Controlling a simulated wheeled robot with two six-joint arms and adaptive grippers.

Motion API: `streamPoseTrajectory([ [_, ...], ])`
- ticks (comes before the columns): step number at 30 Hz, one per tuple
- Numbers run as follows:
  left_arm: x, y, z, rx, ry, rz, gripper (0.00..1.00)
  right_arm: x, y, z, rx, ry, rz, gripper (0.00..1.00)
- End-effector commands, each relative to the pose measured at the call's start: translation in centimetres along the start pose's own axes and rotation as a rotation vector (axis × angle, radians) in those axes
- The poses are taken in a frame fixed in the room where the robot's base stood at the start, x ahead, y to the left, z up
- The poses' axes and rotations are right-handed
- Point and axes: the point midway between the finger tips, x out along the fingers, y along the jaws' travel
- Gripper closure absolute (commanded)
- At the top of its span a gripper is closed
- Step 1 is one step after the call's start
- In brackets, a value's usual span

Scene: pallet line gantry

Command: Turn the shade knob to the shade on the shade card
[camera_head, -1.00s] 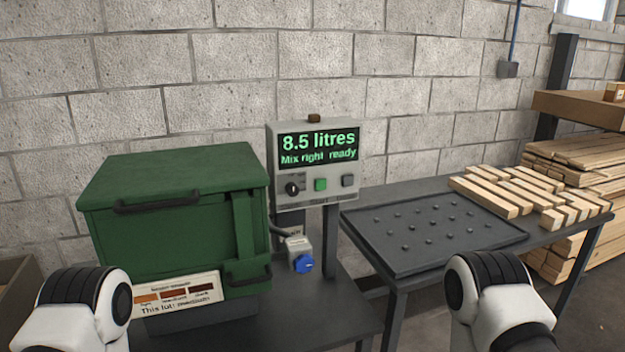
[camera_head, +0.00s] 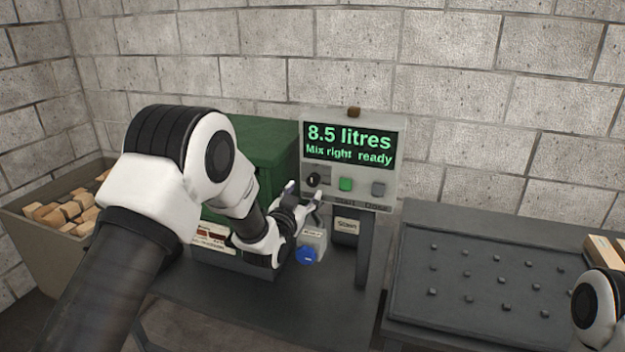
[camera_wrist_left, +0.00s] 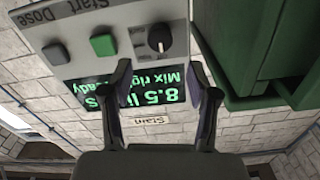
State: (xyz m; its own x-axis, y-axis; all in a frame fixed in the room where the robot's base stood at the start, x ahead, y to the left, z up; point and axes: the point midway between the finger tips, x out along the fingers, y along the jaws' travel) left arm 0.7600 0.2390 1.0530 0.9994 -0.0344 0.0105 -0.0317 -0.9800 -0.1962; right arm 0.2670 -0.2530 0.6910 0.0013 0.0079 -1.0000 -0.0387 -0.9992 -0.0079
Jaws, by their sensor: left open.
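The shade knob, a small black dial (camera_head: 313,180), sits at the lower left of the grey control box (camera_head: 394,145). In the left wrist view the knob (camera_wrist_left: 160,39) lies just beyond the fingertips, with a small pale mark on it. My left gripper (camera_head: 304,194) is open and empty in front of the knob, its fingers apart and not visibly touching it. The fingers also show in the left wrist view (camera_wrist_left: 160,70). The shade card (camera_head: 211,234), with brown swatches, is on the green bin's (camera_head: 262,142) front, partly hidden by my arm; its writing is unreadable. My right gripper is out of view.
A green button (camera_head: 345,184) and a grey button (camera_head: 378,189) sit right of the knob. The screen (camera_head: 350,146) reads "8.5 litres, Mix right ready". A blue-capped fitting (camera_head: 306,256) is below. A studded table (camera_head: 480,222) stands right; a crate of blocks (camera_head: 30,241) stands left.

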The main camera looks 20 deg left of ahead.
Motion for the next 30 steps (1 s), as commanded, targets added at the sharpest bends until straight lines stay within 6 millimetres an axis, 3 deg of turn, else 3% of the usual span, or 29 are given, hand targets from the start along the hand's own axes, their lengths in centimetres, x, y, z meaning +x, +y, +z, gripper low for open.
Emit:
streamPoseTrajectory([
  [10,6.0,0.1,0.2,0.0,-0.005,0.001,0.4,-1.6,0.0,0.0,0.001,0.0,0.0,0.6],
  [20,6.8,0.1,0.4,-0.001,-0.008,0.002,0.4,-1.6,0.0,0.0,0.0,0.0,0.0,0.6],
  [25,6.8,0.1,0.4,-0.001,-0.008,0.002,1.0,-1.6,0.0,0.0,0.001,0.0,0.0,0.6],
  [30,6.8,0.1,0.4,0.0,-0.008,0.002,1.0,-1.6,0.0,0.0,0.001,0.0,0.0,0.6],
])
